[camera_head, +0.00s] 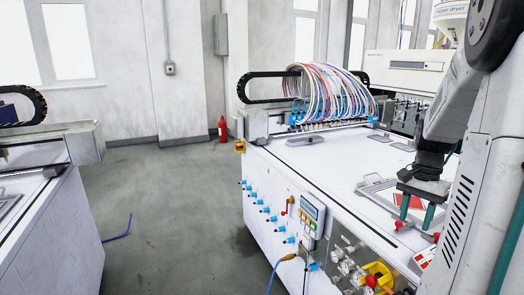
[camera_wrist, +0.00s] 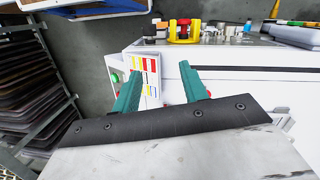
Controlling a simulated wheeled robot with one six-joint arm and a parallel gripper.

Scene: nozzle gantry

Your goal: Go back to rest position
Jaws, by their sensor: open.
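My gripper (camera_head: 416,214) hangs at the right of the head view, over the front right part of the white gantry table (camera_head: 300,160). Its two green fingers point down and stand apart with nothing between them. In the wrist view my gripper (camera_wrist: 163,88) shows its green fingers spread wide and empty. A labelled panel with red and yellow marks (camera_wrist: 148,75) lies beyond the left finger, at the machine's edge.
A grey frame (camera_head: 376,186) lies on the table beside my gripper. Coloured hoses (camera_head: 325,92) arch over the back. A second machine (camera_head: 45,235) stands left, with open floor (camera_head: 170,210) between. Stacked dark trays (camera_wrist: 25,95) stand left in the wrist view.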

